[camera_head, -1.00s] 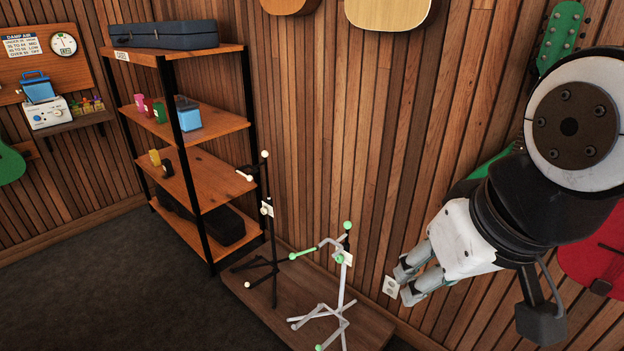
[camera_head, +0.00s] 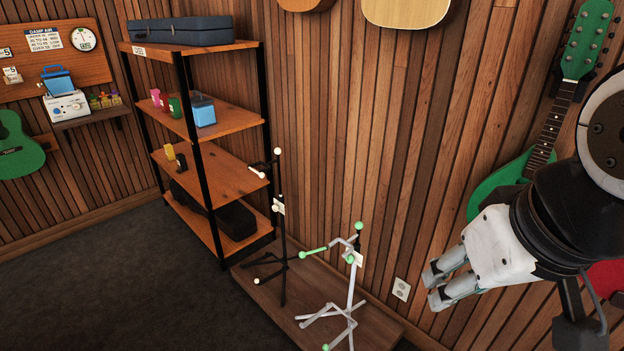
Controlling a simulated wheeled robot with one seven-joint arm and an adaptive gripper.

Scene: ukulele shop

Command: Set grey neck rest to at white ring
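A grey stand (camera_head: 351,303) with green ball tips stands upright on a low wooden platform. Its grey neck rest (camera_head: 342,241) is near the top, with a green-tipped arm pointing left. A pale tag hangs just below. A black stand (camera_head: 282,242) with white ball tips stands behind it to the left. I cannot make out a white ring on the grey stand's post at this size. My gripper (camera_head: 431,289) is right of the grey stand, pointing left, clear of it. Its two fingers are apart with nothing visible between them.
The platform (camera_head: 310,275) runs along the wood-slat wall. A shelf rack (camera_head: 233,180) with a case and small boxes stands left of the stands. A wall outlet (camera_head: 401,289) is behind my gripper. A green instrument (camera_head: 500,181) hangs at right. The dark floor at left is clear.

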